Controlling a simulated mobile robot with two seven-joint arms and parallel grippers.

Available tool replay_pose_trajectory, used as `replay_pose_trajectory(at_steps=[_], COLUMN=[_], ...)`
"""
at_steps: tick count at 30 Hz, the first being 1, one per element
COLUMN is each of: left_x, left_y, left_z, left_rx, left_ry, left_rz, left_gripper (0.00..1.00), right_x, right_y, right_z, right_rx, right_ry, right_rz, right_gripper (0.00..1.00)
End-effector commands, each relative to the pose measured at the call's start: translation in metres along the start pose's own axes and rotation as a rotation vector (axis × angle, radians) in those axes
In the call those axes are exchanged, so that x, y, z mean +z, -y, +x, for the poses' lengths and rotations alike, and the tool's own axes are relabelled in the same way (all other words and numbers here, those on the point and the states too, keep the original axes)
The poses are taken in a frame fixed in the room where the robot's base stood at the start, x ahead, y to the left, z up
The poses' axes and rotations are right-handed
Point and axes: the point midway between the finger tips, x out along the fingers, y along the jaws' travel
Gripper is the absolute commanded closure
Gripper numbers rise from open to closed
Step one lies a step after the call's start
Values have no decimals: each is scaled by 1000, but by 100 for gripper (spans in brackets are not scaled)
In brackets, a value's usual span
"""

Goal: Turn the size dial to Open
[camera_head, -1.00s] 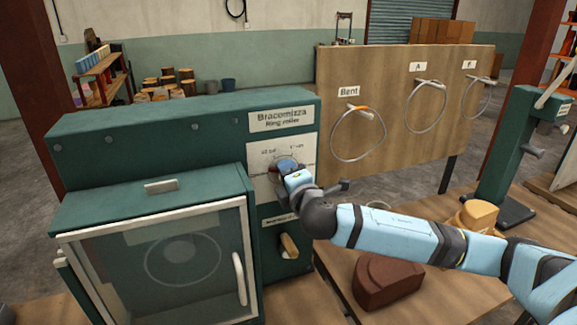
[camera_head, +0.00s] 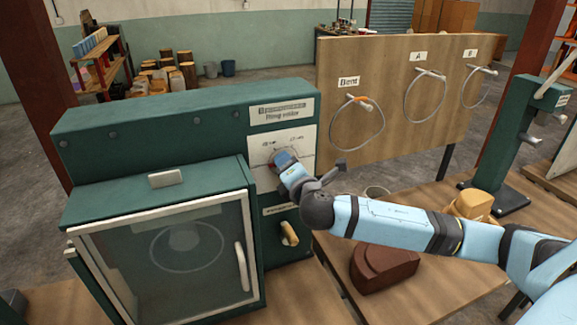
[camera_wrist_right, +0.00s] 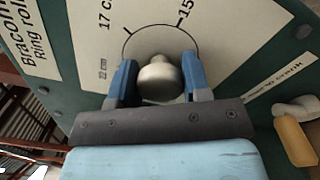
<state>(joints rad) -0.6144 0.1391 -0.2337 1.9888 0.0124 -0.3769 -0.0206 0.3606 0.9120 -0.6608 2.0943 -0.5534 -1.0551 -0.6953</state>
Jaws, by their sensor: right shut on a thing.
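The size dial has a pale round knob (camera_wrist_right: 160,84) on a cream plate (camera_head: 263,155) on the front of the green ring roller (camera_head: 180,125). Around it, a printed arc carries marks reading 22 cm, 17 and 15, the last two cut off. My right gripper (camera_head: 283,160) reaches the dial from the right. In the wrist view its two blue fingers (camera_wrist_right: 160,80) stand on either side of the knob, shut on it. The fingers hide part of the arc. I cannot make out an Open mark or the dial's setting. My left gripper is not in view.
A glass-fronted door (camera_head: 165,262) with a pale handle (camera_head: 241,266) is left of the dial. A tan lever (camera_head: 289,233) sits below the dial. A brown block (camera_head: 384,268) lies on the bench. A board (camera_head: 440,120) with hanging rings stands behind.

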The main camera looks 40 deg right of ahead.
Motion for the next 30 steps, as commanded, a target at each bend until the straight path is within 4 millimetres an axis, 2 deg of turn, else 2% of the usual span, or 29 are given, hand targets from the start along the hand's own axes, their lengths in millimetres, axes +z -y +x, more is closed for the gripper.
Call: replay_pose_trajectory(at_steps=[3,4,6,7,15,19,23,30], left_x=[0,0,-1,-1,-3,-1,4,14], left_y=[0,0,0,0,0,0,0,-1], left_z=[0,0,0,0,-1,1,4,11], left_rx=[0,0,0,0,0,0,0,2], left_ry=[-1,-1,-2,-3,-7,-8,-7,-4], left_rz=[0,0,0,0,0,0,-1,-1], left_gripper=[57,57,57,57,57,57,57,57], right_x=[-1,-1,0,0,0,-1,-2,-2], right_y=[1,1,1,1,0,2,3,3], right_z=[0,0,0,0,-1,-10,-33,-89], right_rx=[-2,-2,-2,-1,-1,-1,-1,-1], right_ry=[-1,-1,-1,-1,0,-1,-2,-4], right_rz=[-1,-1,-1,-1,0,0,0,1], right_gripper=[79,51,35,32,32,32,32,32])
